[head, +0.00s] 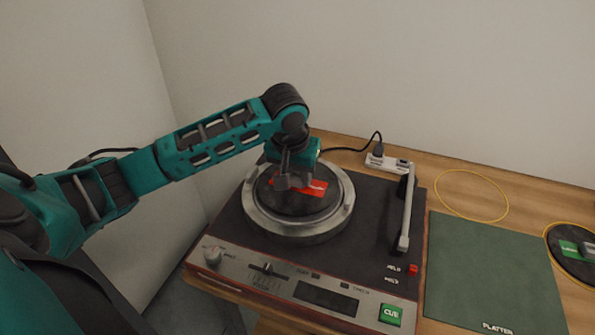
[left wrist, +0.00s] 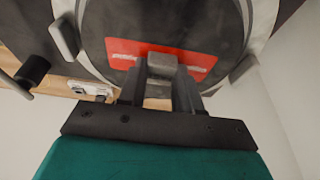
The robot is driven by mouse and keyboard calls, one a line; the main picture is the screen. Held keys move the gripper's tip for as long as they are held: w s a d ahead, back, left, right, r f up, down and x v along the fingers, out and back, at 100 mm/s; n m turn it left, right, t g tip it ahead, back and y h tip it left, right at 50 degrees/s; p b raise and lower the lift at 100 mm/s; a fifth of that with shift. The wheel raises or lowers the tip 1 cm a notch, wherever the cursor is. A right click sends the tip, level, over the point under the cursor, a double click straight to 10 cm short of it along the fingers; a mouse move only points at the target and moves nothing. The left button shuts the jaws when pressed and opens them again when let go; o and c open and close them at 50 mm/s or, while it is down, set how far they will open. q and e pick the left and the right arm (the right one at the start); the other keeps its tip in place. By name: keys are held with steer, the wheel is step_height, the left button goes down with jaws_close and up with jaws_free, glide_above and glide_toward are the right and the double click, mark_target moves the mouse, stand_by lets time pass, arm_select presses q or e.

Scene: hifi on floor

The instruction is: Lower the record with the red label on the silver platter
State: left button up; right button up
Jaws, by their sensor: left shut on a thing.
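The black record (head: 312,208) with the red label (head: 316,188) is over the silver platter (head: 255,222) of the turntable, inside its bright rim as the head view shows it. I cannot tell whether it touches the platter or hangs just above. My left gripper (head: 292,182) points down at the label and is shut on a grey block at the record's middle. In the left wrist view the grey block (left wrist: 162,65) sits between the fingers, with the red label (left wrist: 122,48) behind it and the platter rim (left wrist: 264,22) around. My right gripper is not in view.
The tonearm (head: 407,215) lies along the turntable's right side. A green mat (head: 490,270) marked PLATTER and a yellow ring (head: 472,216) are to the right. A green-label record (head: 565,262) is at the right edge. A power strip (head: 388,162) stands behind.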

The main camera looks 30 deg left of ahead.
arm_select(q)
steer(key=shift+f, duration=0.6)
stand_by(0.5)
steer(key=o, duration=1.2)
steer(key=shift+c, duration=0.2)
steer(key=w+a+v, duration=0.1)
steer(key=v, duration=1.7)
steer(key=shift+w+d+r, duration=0.2)
steer(key=shift+d+r, duration=0.15)
steer(key=shift+r, duration=0.2)
